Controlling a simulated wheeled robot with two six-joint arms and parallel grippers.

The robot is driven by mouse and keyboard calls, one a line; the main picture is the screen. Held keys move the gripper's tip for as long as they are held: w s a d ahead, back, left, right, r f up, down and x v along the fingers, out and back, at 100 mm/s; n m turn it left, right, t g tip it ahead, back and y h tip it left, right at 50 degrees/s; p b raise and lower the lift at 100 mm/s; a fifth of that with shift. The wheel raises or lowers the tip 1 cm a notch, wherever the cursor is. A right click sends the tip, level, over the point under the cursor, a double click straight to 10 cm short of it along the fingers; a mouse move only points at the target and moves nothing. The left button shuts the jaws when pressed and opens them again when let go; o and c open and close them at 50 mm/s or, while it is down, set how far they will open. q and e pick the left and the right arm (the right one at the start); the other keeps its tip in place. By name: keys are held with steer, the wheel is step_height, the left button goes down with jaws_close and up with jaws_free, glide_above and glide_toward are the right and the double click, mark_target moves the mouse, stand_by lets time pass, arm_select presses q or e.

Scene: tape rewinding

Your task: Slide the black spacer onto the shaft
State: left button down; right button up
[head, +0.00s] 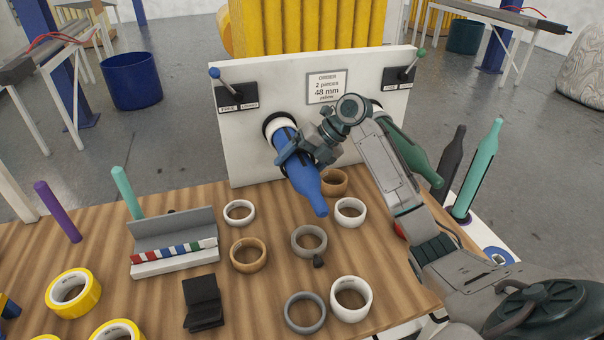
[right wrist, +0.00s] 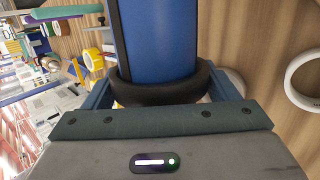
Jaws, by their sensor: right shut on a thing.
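The blue shaft (head: 308,185) juts from the white upright panel (head: 240,165) toward me, with a tapered tip. A white ring and a dark collar (head: 270,119) sit at its panel end. My right gripper (head: 293,150) is at the shaft, partway along it. In the right wrist view, its fingers are shut on the black spacer (right wrist: 165,93), which encircles the blue shaft (right wrist: 155,40). In the head view the gripper mostly hides the spacer. My left gripper is not in view.
A green shaft (head: 408,152) stands to the right, partly behind my right arm. Two levers, one blue-tipped (head: 214,73), are on the panel. Several white, tan and grey rings, yellow tape rolls (head: 73,293) and a grey rack (head: 172,240) cover the wooden table.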

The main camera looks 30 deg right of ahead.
steer(key=w, duration=0.2)
steer(key=w+d+b, duration=0.1)
steer(key=w, duration=0.1)
steer(key=shift+w, duration=0.1)
steer(key=shift+w+d+b, duration=0.25)
steer(key=shift+w+b, duration=0.1)
steer(key=shift+w, duration=0.85)
steer(key=shift+w+d, duration=0.25)
steer(key=shift+w, duration=0.55)
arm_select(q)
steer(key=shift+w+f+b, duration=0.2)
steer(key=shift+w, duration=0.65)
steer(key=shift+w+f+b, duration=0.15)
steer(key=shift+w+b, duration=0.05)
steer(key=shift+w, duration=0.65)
arm_select(e)
steer(key=shift+w+d, duration=0.15)
steer(key=shift+w, duration=0.6)
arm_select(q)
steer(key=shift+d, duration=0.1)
arm_select(e)
steer(key=shift+w, duration=0.1)
steer(key=shift+w+d, duration=0.1)
steer(key=shift+w, duration=0.05)
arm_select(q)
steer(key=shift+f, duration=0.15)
arm_select(e)
steer(key=shift+f, duration=0.1)
